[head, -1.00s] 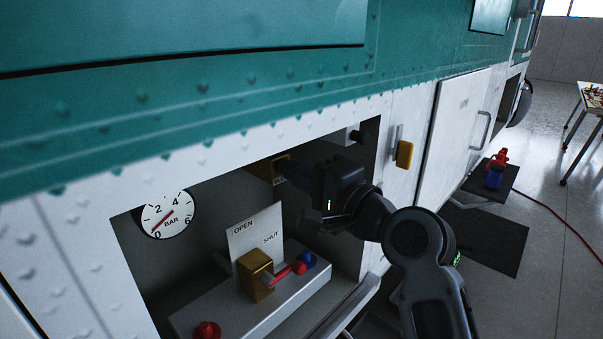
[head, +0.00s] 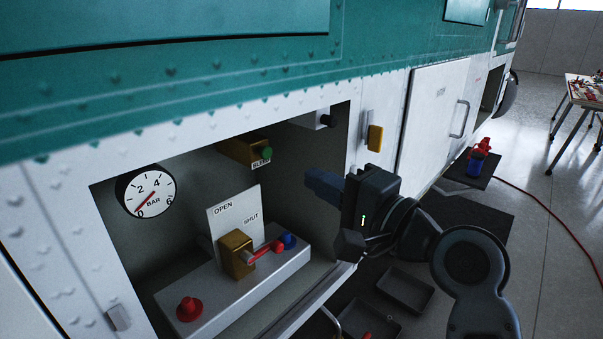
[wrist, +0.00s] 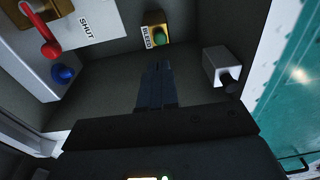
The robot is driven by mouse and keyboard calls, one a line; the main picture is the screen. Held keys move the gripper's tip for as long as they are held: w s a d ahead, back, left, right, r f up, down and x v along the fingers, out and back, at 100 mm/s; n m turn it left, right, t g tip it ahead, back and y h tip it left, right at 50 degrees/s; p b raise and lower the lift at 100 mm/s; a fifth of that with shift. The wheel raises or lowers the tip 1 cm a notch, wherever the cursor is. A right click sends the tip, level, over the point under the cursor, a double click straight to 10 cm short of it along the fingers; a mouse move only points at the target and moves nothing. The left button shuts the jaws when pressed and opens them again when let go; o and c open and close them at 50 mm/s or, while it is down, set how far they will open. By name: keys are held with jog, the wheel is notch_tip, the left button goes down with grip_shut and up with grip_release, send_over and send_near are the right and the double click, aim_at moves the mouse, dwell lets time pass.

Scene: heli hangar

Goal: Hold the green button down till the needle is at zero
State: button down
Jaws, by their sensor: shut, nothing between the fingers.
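The green button (head: 267,152) sits on a yellow box labelled BLEED (head: 240,150) on the bay's back wall. It also shows in the wrist view (wrist: 160,37), uncovered. My gripper (head: 312,187) is shut and empty, to the right of and below the button in the head view, apart from it. Its closed fingers show in the wrist view (wrist: 157,75), with a gap between their tips and the button. The round BAR gauge (head: 148,190) is at the bay's left, marked 0 to 6. Its red needle (head: 147,202) points to the lower left, at or very near 0.
Below the button are a brass valve with a red lever (head: 262,252), an OPEN/SHUT plate (head: 234,215), a blue knob (head: 289,241) and a red knob (head: 189,309). A black-tipped white block (head: 315,120) juts out at upper right. The bay's lower edge is in front.

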jog(key=v, duration=0.3)
jog(key=shift+s+d, duration=0.1)
jog(key=shift+d, duration=0.1)
jog(key=s+d+f+t+h, duration=0.1)
jog(key=s+d+f+h, duration=0.5)
jog(key=f, duration=0.4)
jog(key=s+d+f+t+h, duration=0.2)
jog(key=s+d+f+h, duration=0.1)
jog(key=s+d+f, duration=0.5)
jog(key=s+d+n+h, duration=0.2)
jog(key=s+n, duration=0.2)
jog(key=s, duration=0.9)
jog(key=s+d+n+h, duration=0.2)
jog(key=s+d+n, duration=0.1)
jog(key=s, duration=1.1)
jog(key=shift+d+r+n+g+h, duration=0.3)
jog(key=shift+r+n, duration=0.05)
jog(key=shift+n, duration=0.35)
jog(key=shift+d, duration=0.1)
